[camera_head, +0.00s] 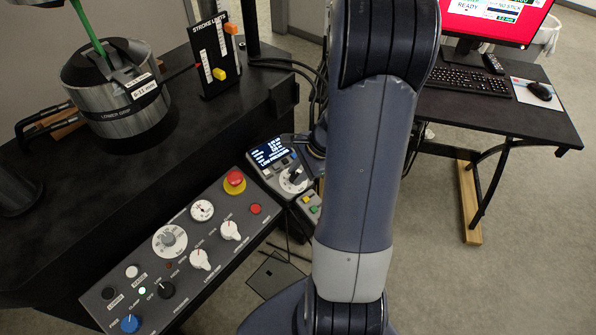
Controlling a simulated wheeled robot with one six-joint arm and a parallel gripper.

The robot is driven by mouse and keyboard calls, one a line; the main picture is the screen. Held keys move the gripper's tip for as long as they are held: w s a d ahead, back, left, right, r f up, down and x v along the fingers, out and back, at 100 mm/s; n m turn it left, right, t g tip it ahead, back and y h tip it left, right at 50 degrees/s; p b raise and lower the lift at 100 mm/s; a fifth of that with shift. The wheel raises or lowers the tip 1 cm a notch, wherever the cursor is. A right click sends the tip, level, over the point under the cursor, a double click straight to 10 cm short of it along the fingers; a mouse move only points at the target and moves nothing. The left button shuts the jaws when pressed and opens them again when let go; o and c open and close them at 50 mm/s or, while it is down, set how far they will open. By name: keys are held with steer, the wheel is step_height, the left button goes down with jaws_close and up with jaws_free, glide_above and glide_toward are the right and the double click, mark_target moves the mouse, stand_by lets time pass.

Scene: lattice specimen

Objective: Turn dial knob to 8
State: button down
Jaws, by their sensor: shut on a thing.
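A small handset (270,153) with a lit blue-and-white display stands at the right end of the long control panel. Its round white dial knob (293,182) sits below the display, with a dark pointer part on it. My gripper (295,170) reaches in from the right, mostly hidden behind my arm. Its dark fingers are at the knob and appear shut on it. The numbers around the dial are too small to read, so the setting cannot be told.
The control panel (120,285) carries a larger dial (170,241), white knobs, a blue knob (130,323) and a red emergency button (235,180). A metal cylinder (125,105) and stroke-limit post (212,55) stand on the black machine table. A desk (520,110) with keyboard is at right.

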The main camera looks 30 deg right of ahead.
steer(key=c, duration=1.2)
jaws_free()
steer(key=v, duration=1)
steer(key=shift+d+r+p, duration=0.15)
steer(key=shift+r+p, duration=0.2)
steer(key=shift+p, duration=0.05)
steer(key=shift+s, duration=0.15)
